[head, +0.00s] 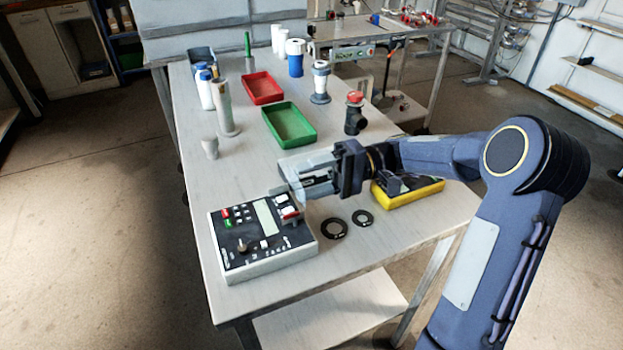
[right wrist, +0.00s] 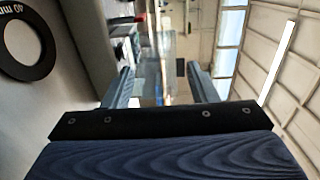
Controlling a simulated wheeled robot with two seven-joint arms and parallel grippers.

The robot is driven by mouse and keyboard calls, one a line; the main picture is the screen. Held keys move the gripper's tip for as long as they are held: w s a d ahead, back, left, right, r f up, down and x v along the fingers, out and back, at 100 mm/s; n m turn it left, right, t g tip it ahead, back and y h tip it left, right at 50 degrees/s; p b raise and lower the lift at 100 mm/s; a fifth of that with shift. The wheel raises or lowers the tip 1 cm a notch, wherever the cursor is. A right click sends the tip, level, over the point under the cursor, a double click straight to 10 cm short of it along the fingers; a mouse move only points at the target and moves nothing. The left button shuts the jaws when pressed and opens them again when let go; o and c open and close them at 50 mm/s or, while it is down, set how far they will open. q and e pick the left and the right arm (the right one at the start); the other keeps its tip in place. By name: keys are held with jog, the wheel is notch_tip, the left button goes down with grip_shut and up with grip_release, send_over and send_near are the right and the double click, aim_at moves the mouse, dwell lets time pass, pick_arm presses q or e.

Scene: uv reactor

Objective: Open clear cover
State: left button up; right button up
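The control box (head: 240,262) sits at the near left of the table, with a display, buttons and a knob on its dark panel. A red switch with a pale part (head: 289,213) is at its right back corner. The clear cover is hard to make out in the head view. A see-through panel (right wrist: 156,75), which looks like the cover, shows between the fingers in the right wrist view. My right gripper (head: 286,186) is open, its fingers level over the box's back right corner. Its fingers stand apart in the right wrist view (right wrist: 163,90); contact is unclear. My left gripper is out of view.
Two black rings (head: 334,229) (head: 363,217) lie right of the box. A yellow tray (head: 410,197) sits beneath my right arm. Green (head: 290,125) and red (head: 262,87) trays, bottles and cylinders stand farther back. The table left of the gripper is mostly clear.

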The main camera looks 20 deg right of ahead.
jog(key=o, duration=0.3)
jog(key=shift+o, duration=0.2)
